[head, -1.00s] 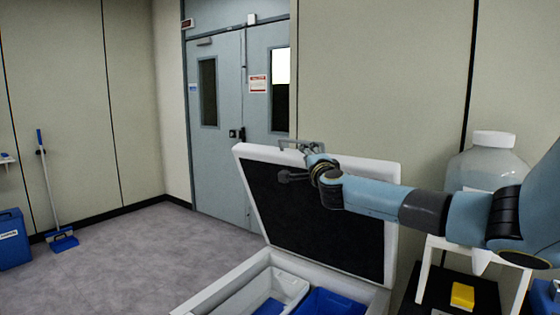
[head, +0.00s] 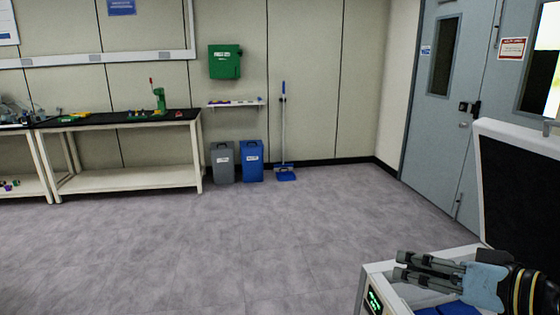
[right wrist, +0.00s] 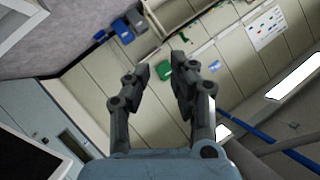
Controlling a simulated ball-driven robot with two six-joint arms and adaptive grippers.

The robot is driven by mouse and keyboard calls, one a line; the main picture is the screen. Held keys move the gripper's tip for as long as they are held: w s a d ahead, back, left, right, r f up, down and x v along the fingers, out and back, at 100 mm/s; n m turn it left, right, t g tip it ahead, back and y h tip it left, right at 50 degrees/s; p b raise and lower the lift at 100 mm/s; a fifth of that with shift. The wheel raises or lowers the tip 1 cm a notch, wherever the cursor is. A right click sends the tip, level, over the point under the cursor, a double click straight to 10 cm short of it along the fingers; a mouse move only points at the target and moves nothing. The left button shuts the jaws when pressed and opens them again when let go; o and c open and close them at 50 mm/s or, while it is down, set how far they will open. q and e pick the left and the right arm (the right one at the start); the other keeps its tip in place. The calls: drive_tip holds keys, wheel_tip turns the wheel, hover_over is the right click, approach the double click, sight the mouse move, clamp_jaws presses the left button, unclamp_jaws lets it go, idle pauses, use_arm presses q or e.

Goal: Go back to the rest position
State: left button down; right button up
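My right gripper (head: 399,265) comes in from the lower right edge of the head view, pointing left. It shows in front of the white chest-like unit (head: 372,290) with its lid (head: 520,135) standing open. In the right wrist view my right gripper (right wrist: 160,72) has its two fingers apart with nothing between them, so it is open and empty. My left gripper is not in the head view.
A wide grey floor (head: 220,245) lies clear to the left. A workbench (head: 120,120), a grey bin (head: 222,162), a blue bin (head: 251,160) and a broom (head: 284,130) stand along the far wall. Double doors (head: 430,110) are at the right.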

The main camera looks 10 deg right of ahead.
drive_tip(key=s+a+f+n+g+h, duration=0.3)
drive_tip(key=s+f+g, duration=0.15)
drive_tip(key=s, duration=0.65)
drive_tip(key=s+d+g+h, duration=0.4)
drive_tip(key=s+d+h, duration=0.1)
drive_tip(key=s, duration=0.6)
drive_tip(key=s+d+f+g+b, duration=0.2)
drive_tip(key=f+b, duration=0.7)
drive_tip(key=f, duration=3)
drive_tip(key=s+d+f+m+b, duration=0.1)
drive_tip(key=s+f+b, duration=0.5)
drive_tip(key=s+f, duration=1.1)
wheel_tip(320, 180, down, 3)
drive_tip(key=shift+s+d+r+y, duration=0.15)
drive_tip(key=shift+s+d+y, duration=0.15)
drive_tip(key=shift+s+d, duration=0.1)
drive_tip(key=shift+g, duration=0.25)
